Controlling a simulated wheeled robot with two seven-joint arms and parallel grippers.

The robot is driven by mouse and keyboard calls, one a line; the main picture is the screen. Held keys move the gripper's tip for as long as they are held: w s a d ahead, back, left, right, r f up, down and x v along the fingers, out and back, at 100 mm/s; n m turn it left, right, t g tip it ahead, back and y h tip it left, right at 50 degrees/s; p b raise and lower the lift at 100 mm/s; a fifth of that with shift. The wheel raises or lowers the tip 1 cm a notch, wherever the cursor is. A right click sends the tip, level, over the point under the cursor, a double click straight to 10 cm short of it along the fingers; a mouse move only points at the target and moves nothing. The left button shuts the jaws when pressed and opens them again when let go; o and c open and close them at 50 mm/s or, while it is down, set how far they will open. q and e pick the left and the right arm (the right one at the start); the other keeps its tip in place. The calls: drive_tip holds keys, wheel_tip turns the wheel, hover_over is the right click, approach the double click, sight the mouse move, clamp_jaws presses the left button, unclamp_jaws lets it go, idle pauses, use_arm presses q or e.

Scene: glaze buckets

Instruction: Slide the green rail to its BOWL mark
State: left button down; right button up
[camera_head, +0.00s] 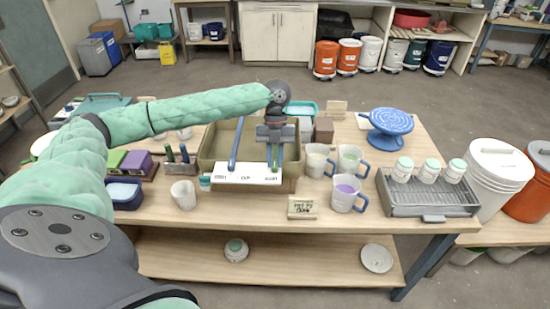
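The green rail (279,156) runs front to back across the glaze basin (206,150), right of its middle. A blue rail (236,146) crosses the basin to the left of it. A white marked strip (246,174) lies along the basin's front edge; its small lettering is too blurred to read surely, so I cannot tell which mark is BOWL. The green rail's front end meets the strip's right part. My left gripper (273,146) points down over the green rail and hides part of it. I cannot tell whether its fingers touch or grip the rail. My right gripper is out of view.
Measuring cups (345,194) with blue handles stand close right of the basin. A small wooden sign (302,208) lies in front. A blue turntable (390,121) and a grey rack (428,195) with white jars are further right. A white cup (183,195) stands left.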

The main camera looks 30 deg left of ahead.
use_arm(q)
drive_tip(key=shift+s+a, duration=0.1)
drive_tip(key=shift+a, duration=0.1)
drive_tip(key=shift+s+a+p, duration=0.2)
drive_tip(key=shift+s+a, duration=0.2)
drive_tip(key=shift+a, duration=0.25)
drive_tip(key=shift+s+a+p, duration=0.15)
drive_tip(key=shift+s+a, duration=0.2)
drive_tip(key=shift+a, duration=0.25)
drive_tip(key=shift+s+a, duration=0.1)
drive_tip(key=shift+a, duration=0.05)
drive_tip(key=c, duration=1.3)
unclamp_jaws()
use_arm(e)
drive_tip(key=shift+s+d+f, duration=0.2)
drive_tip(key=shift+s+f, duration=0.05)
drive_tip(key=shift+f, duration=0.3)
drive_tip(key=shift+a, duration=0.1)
use_arm(q)
drive_tip(key=shift+r, duration=0.2)
drive_tip(key=shift+b+v, duration=1.35)
drive_tip(key=shift+v, duration=2.4)
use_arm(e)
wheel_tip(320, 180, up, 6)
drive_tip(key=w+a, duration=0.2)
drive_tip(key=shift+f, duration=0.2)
